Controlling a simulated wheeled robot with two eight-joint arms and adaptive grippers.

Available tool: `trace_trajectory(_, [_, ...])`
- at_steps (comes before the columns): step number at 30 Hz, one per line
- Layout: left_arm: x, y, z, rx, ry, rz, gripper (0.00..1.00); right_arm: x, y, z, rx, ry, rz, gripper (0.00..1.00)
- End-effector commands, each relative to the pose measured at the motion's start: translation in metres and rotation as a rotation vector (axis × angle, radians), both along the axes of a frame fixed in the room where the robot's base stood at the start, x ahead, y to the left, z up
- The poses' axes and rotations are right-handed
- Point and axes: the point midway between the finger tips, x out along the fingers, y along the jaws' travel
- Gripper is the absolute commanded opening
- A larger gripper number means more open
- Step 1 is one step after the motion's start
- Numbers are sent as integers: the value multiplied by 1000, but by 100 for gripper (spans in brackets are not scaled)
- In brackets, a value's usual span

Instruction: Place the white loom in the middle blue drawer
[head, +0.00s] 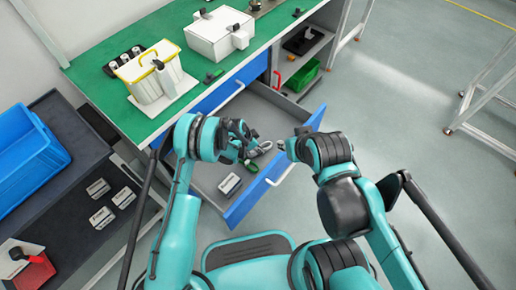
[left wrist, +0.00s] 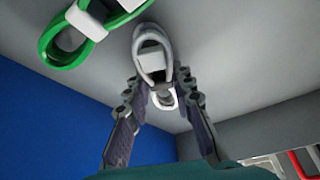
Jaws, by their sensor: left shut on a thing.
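The white loom (left wrist: 149,62) is a looped cable bundle with a pale band. In the left wrist view it sits between the fingers of my left gripper (left wrist: 160,98), which is shut on it. A green loom (left wrist: 65,38) with a white band lies on the drawer's grey floor close by. My right gripper (head: 283,146) is by the top edge of the drawer front; its fingers are too small to read.
A small white-labelled box (head: 229,184) lies in the drawer. Above is the green-topped bench (head: 120,101) with a closed blue drawer (head: 217,94). A blue crate (head: 25,160) stands at left.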

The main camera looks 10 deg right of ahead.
Motion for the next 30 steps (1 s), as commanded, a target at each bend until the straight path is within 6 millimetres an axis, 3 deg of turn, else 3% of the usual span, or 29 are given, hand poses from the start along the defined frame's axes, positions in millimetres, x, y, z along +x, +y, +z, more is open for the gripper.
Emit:
trace_trajectory(1, [0, 0, 0, 0, 0, 0, 31, 0, 0, 0, 0, 0, 0, 32])
trace_trajectory(3, [0, 0, 0, 0, 0, 0, 44, 0, 0, 0, 0, 0, 0, 32])
trace_trajectory(14, [0, 1, 5, 0, 0, 1, 44, 0, 0, 1, 0, 0, 0, 32])
trace_trajectory(30, [-11, 38, 101, -1, 0, 2, 44, 0, 0, 39, 0, 0, 0, 32])
